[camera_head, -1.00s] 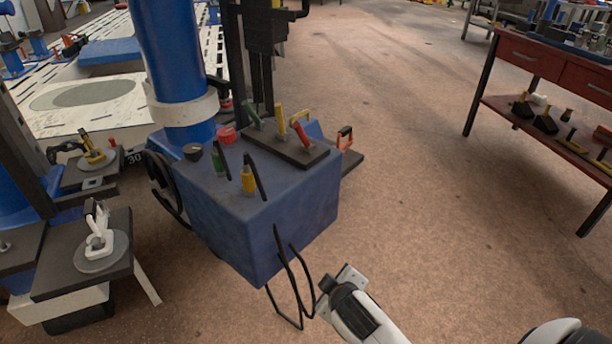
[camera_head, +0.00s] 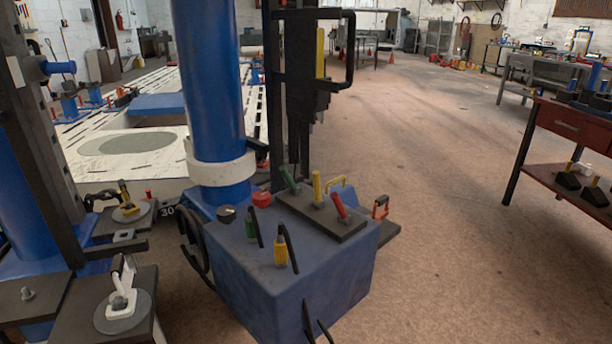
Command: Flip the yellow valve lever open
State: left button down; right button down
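A yellow lever (camera_head: 317,187) stands upright in the middle of a dark plate (camera_head: 325,222) on top of a blue box (camera_head: 300,285). A green lever (camera_head: 289,181) leans left beside it, and a red lever (camera_head: 339,206) leans on its right. A second upright yellow piece (camera_head: 280,252) with a dark rod beside it sits nearer the front of the box top. I cannot tell from the picture which yellow part is a valve. Neither of my grippers is in view.
A blue column (camera_head: 210,90) with a white collar rises behind the box. Stands with clamps, one with a white clamp (camera_head: 122,295), are at the left. A dark rack (camera_head: 297,80) stands behind the levers. A red bench (camera_head: 560,125) is at the right. Floor between is clear.

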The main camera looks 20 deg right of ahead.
aim_at(317, 201)
jog(key=i+l, duration=0.15)
jog(key=i, duration=0.4)
jog(key=z, duration=1.45)
